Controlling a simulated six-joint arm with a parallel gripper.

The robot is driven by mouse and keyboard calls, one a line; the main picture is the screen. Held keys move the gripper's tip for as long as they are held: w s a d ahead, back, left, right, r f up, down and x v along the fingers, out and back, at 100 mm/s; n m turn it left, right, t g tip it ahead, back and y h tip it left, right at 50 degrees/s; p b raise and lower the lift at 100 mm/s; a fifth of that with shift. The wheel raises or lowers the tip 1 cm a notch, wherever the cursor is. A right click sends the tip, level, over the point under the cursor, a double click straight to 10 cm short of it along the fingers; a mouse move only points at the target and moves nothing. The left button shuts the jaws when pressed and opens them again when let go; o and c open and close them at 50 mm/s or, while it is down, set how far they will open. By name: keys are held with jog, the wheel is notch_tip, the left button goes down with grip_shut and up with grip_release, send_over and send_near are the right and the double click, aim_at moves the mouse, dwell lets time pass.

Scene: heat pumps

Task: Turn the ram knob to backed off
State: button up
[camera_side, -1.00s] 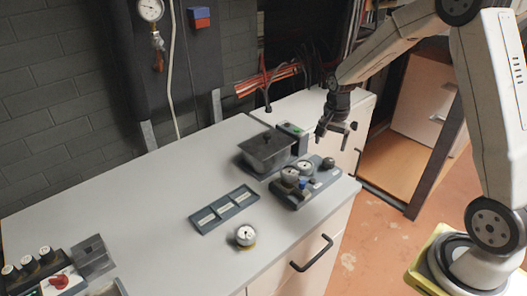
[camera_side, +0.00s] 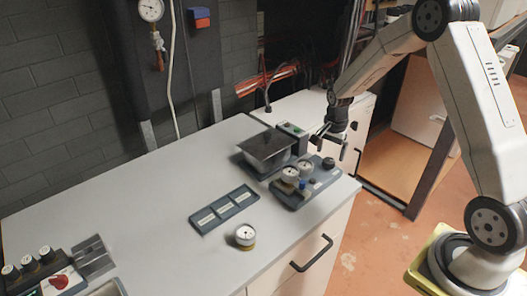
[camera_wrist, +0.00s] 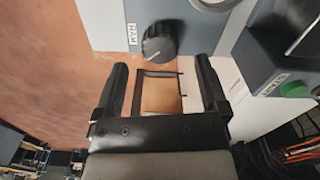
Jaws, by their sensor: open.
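The ram knob (camera_wrist: 160,42) is a dark, ridged round knob beside a RAM label (camera_wrist: 132,37) in the wrist view. It stands at the back right of the grey gauge panel (camera_side: 312,190) in the side view, where it is a small dark knob (camera_side: 328,163). Which setting it points to is too small to tell. My gripper (camera_wrist: 162,66) is open and empty, with its two black fingers spread wide. The knob lies ahead of the gap between the fingertips, apart from both. In the side view my gripper (camera_side: 332,144) hangs just above the panel's back right end.
Two round gauges stand on the panel. A dark lidded box (camera_side: 268,146) and a unit with a green button (camera_side: 293,131) stand behind it. A labelled tray (camera_side: 224,209) and a loose gauge (camera_side: 245,236) lie in front. The counter's middle left is clear.

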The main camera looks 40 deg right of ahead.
aim_at(329, 160)
jog(key=shift+f, duration=1.65)
grip_shut()
